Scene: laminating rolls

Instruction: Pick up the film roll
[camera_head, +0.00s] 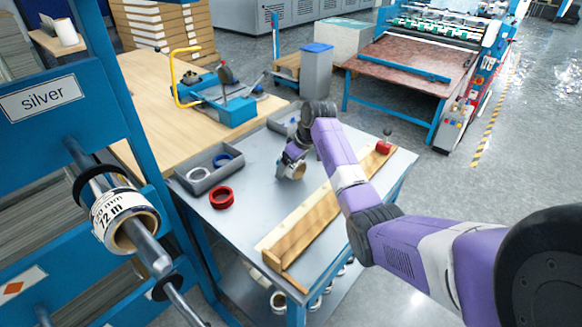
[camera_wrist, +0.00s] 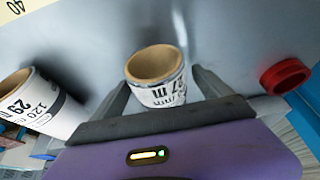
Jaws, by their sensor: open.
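A film roll (camera_wrist: 160,90), white with black print and a tan cardboard core, stands between the two fingers of my gripper (camera_wrist: 161,79) in the wrist view. The fingers are open, one on each side of it; whether either touches it I cannot tell. In the head view my gripper (camera_head: 289,163) is low over the grey worktable, and a roll (camera_head: 293,171) shows partly under it, the rest hidden by the gripper. Another white printed roll (camera_wrist: 45,106) is at the left of the wrist view, outside the fingers.
A red round object (camera_wrist: 285,76) is right of the fingers. A labelled roll (camera_head: 122,222) hangs on the blue rack.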

